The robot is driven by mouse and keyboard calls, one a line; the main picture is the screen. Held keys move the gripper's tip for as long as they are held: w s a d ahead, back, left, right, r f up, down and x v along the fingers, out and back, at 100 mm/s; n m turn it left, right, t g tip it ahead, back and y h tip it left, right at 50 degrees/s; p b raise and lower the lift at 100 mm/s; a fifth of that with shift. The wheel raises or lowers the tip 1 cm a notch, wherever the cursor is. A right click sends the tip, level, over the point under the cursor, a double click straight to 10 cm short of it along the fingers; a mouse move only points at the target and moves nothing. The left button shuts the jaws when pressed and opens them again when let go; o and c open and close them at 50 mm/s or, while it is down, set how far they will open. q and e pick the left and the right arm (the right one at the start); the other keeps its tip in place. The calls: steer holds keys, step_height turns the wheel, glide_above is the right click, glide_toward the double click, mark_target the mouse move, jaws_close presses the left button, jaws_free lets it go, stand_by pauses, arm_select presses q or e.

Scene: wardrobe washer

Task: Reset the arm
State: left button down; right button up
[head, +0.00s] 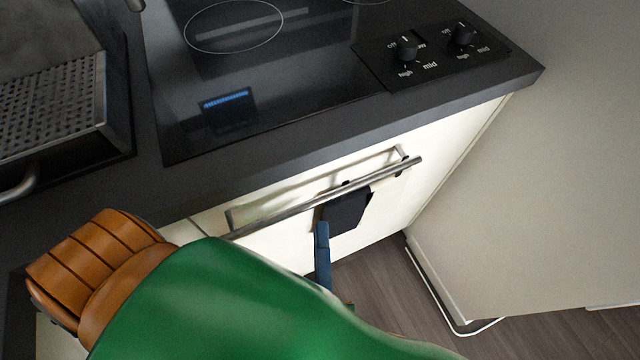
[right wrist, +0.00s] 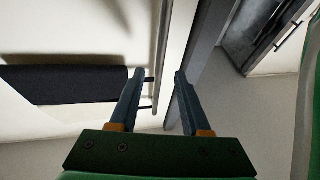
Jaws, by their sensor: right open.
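My right gripper (head: 322,232) shows partly in the head view, beyond my green arm, as a blue finger just below a metal bar handle (head: 300,204) on a cream cabinet front (head: 405,190). In the right wrist view the two blue-grey fingers of my right gripper (right wrist: 159,74) stand apart with nothing held between them. A thin bar (right wrist: 162,55) passes behind the gap; I cannot tell how near it is. My left gripper is not in view.
A dark flat piece (head: 347,210) hangs by the handle. Above is a dark counter (head: 440,95) with a glass cooktop (head: 290,85) and two knobs. A perforated metal basin (head: 55,110) lies left. A beige panel (head: 540,200) stands right; wooden floor (head: 385,280) shows below.

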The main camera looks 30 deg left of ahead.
steer(key=shift+s+d, duration=0.25)
steer(key=shift+s, duration=0.2)
steer(key=shift+f, duration=0.1)
